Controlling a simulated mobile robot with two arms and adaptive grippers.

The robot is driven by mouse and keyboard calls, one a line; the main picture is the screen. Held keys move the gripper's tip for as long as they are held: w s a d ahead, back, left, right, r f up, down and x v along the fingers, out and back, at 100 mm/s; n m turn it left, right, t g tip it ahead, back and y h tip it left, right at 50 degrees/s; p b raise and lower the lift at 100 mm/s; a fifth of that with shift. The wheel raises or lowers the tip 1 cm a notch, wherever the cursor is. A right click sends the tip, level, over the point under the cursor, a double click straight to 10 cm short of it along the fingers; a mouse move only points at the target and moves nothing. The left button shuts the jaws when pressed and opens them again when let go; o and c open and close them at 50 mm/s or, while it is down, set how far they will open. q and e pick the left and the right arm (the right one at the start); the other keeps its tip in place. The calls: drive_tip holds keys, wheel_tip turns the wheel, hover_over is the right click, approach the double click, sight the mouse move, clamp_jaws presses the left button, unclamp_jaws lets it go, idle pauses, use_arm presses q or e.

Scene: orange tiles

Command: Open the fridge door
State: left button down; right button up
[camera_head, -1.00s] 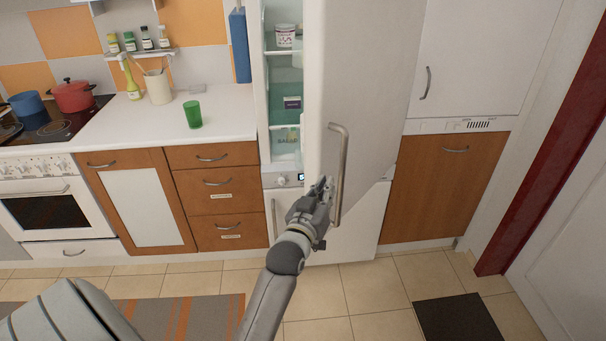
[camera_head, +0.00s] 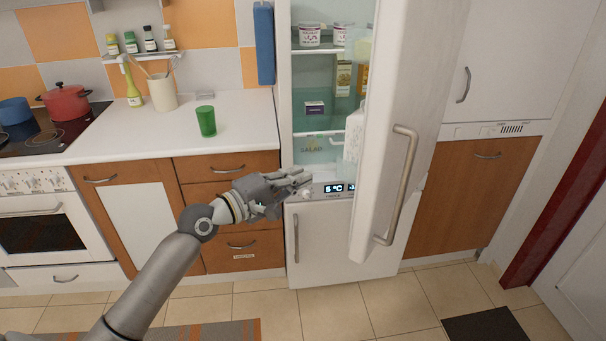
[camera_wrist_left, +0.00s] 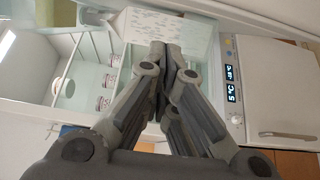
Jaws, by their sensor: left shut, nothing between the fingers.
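The fridge door (camera_head: 425,85) stands part open, swung out to the right, with a long metal handle (camera_head: 402,185) on its outer face. The lit inside of the fridge (camera_head: 325,70) shows on its left. My left gripper (camera_head: 303,178) is shut and empty, in front of the fridge opening near its lower edge, left of the door's free edge and apart from the handle. In the left wrist view the shut fingers (camera_wrist_left: 163,48) point towards a white carton (camera_wrist_left: 170,25), and the fridge shelves show beyond. My right gripper is not in view.
A display panel (camera_head: 335,188) and a lower white door (camera_head: 325,240) are below the opening. Left is a counter (camera_head: 235,110) with a green cup (camera_head: 206,121). A wooden cabinet (camera_head: 455,205) is on the right. The tiled floor in front is mostly clear, with a dark mat (camera_head: 490,325).

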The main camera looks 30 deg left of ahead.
use_arm(q)
drive_tip(key=w+d+p, duration=0.3)
drive_tip(key=w+d, duration=0.4)
drive_tip(key=shift+w+d+p, duration=0.15)
drive_tip(key=shift+d+p, duration=0.15)
